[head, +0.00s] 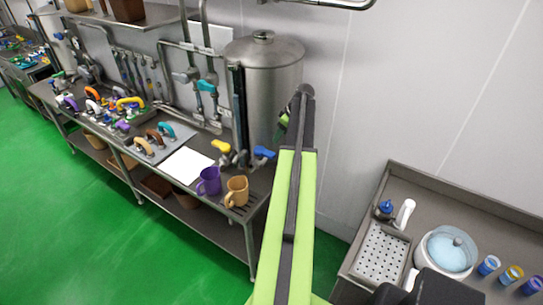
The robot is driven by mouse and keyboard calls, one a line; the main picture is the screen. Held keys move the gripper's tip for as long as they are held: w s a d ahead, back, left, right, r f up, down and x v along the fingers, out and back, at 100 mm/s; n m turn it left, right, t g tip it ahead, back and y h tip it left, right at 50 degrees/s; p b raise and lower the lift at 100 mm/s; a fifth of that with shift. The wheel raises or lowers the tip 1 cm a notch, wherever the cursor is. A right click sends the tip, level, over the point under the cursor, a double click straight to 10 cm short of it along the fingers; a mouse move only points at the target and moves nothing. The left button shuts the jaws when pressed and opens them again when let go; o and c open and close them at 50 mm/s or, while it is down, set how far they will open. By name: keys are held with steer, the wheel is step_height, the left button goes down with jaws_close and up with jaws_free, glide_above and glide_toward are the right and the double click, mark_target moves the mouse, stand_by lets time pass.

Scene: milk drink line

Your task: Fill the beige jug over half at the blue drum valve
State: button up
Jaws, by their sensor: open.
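The blue valve (264,153) is low on the front of the big steel drum (262,85), behind and right of the jug. The jug is apart from the valve, not under it. I cannot see how much is in it. My green arm reaches up past the bench's right end. My gripper (282,124) is small and partly hidden by the arm, in front of the drum, above the blue valve. It is open, with nothing seen in it.
A purple jug (208,181) stands just left of the beige one. A yellow valve (221,146) is left of the blue one. A white sheet (188,166) lies on the bench. Coloured handles crowd its left part. A counter (430,190) stands right. Green floor (120,240) is open in front.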

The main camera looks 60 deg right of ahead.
mark_target(270, 153)
steer(key=b+x, duration=1.1)
steer(key=x, duration=0.2)
steer(key=shift+s+f, duration=0.1)
steer(key=shift+f, duration=0.2)
steer(key=shift+w+f+b, duration=0.25)
steer(key=shift+f+b, duration=0.05)
steer(key=shift+r, duration=0.1)
jaws_close()
